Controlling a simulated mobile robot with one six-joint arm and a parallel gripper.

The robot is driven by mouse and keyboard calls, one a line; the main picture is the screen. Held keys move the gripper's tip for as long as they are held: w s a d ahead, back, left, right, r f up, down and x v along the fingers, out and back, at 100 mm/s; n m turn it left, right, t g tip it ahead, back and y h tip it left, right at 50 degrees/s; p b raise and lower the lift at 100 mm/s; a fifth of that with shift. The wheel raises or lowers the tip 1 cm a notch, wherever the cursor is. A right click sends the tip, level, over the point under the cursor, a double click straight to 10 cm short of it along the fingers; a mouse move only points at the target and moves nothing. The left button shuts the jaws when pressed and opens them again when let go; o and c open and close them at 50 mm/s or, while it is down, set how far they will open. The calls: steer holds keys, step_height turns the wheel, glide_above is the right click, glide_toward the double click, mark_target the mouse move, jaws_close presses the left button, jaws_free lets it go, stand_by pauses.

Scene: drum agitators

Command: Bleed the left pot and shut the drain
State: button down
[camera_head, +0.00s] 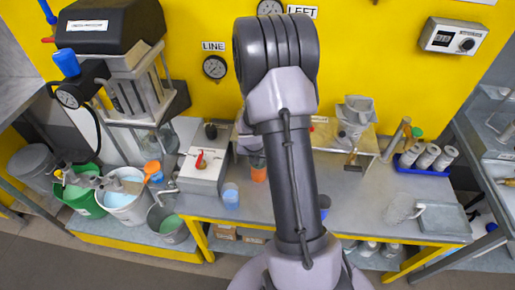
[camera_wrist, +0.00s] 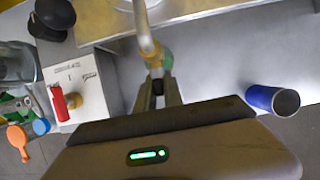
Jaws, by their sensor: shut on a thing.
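My gripper (camera_wrist: 160,88) is shut on a small dark piece at the lower end of a tan metal pipe (camera_wrist: 147,38), which looks like a drain with its handle. A green piece (camera_wrist: 167,60) shows just behind the fingers. The left pot itself is hidden behind my arm in the head view. The gauge marked LEFT (camera_head: 270,8) is on the yellow wall, partly cut off at the top. The other pot (camera_head: 355,112) stands on the bench stand to the right, with a dark-handled tap (camera_head: 352,158) below it.
A white box with a red lever (camera_head: 200,163) stands left of my arm. A dark blue cup (camera_wrist: 272,100) lies to the right. A clear jug (camera_head: 402,208) stands near the bench's right end.

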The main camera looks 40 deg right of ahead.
stand_by(0.3)
steer(key=c, duration=1.5)
jaws_free()
steer(key=shift+o, duration=0.2)
steer(key=p+v, duration=1)
steer(key=v, duration=0.7)
steer(key=shift+a+r, duration=0.15)
steer(key=shift+a, duration=0.2)
